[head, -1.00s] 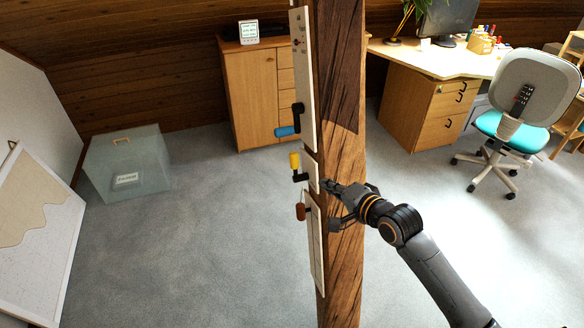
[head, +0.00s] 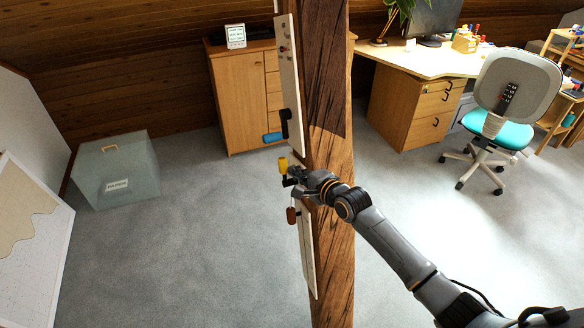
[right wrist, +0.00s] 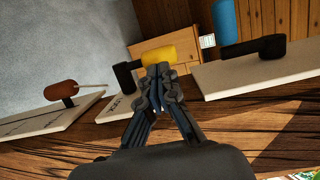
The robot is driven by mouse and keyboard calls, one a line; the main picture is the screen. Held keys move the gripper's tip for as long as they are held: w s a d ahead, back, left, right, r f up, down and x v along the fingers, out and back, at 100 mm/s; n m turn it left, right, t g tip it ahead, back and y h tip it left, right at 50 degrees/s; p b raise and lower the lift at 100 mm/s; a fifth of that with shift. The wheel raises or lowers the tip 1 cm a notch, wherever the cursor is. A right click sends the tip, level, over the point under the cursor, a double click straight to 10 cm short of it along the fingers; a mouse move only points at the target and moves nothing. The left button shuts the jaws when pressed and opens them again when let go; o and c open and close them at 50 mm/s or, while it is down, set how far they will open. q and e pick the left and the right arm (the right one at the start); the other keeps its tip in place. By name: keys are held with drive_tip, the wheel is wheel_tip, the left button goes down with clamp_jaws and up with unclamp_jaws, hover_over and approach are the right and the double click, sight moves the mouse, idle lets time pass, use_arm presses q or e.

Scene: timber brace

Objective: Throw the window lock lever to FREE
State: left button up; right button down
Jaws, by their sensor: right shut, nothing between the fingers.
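Three levers stick out from pale plates on the timber post (head: 330,110). The top one has a blue handle (head: 273,137), the middle one a yellow handle (head: 283,165), the low one a brown handle (head: 291,215). My right gripper (head: 290,179) is shut and empty at the yellow lever. In the right wrist view its fingertips (right wrist: 158,72) lie right in front of the yellow handle (right wrist: 160,55), overlapping its lower edge; contact cannot be told. My left gripper is out of view.
The upper plate (head: 288,70) and blue lever stand close above my gripper. A cabinet (head: 238,100) and a clear box (head: 117,168) stand behind at left. A desk (head: 400,95) and chair (head: 505,100) are at right. The carpet between is free.

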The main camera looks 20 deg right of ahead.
sight(291, 181)
drive_tip(key=shift+x, duration=1.05)
drive_tip(key=shift+w+r, duration=0.1)
drive_tip(key=shift+w, duration=0.85)
drive_tip(key=shift+s, duration=0.15)
